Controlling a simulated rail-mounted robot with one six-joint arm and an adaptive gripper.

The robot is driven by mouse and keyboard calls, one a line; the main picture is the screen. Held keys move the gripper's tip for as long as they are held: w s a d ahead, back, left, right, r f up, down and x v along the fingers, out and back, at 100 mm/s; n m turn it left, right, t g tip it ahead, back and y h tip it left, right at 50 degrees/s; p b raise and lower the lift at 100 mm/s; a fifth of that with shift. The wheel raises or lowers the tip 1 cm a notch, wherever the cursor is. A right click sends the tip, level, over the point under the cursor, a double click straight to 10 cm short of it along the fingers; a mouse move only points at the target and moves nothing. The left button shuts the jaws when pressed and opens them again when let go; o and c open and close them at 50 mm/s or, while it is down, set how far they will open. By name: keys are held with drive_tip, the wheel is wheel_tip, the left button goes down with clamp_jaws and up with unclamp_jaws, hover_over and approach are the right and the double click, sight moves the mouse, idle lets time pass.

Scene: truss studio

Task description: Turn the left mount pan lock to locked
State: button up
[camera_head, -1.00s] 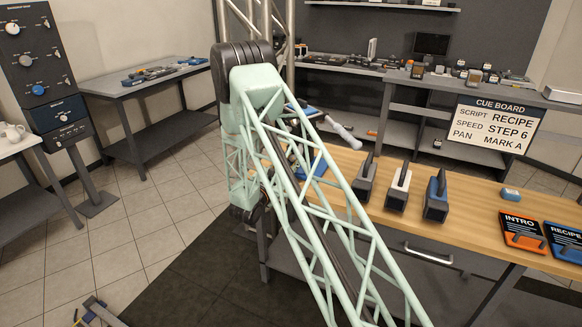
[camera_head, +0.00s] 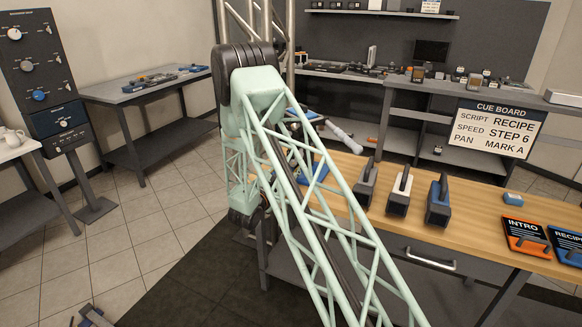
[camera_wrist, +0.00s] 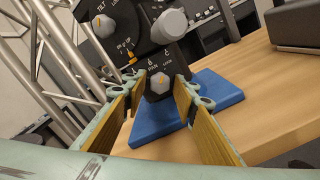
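In the wrist view, the mount stands on a blue base (camera_wrist: 215,95) on the wooden bench. Its pan lock is a grey knob (camera_wrist: 160,83) with a small orange mark near its top, low on the dark housing. "PAN" and "LOCK" are printed above it. My gripper (camera_wrist: 162,91) is open. Its two yellow-padded fingers point at the pan knob, one on each side; I cannot tell whether they touch it. A tilt knob (camera_wrist: 103,25) and another grey knob (camera_wrist: 169,26) sit higher. In the head view, my arm hides most of the mount and my gripper.
In the head view, several block-shaped items with upright handles, such as a blue one (camera_head: 438,202), stand along the bench (camera_head: 470,215). A cue board (camera_head: 497,129) reads "PAN MARK A". In the wrist view, truss tubes (camera_wrist: 62,70) rise at left and a dark box (camera_wrist: 296,25) sits at right.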

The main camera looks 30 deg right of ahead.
drive_tip(key=shift+o, duration=0.5)
drive_tip(key=shift+s+a, duration=0.35)
drive_tip(key=shift+a, duration=0.25)
drive_tip(key=v, duration=1)
drive_tip(key=shift+s+a, duration=0.2)
drive_tip(key=shift+s, duration=0.05)
drive_tip(key=shift+r, duration=0.1)
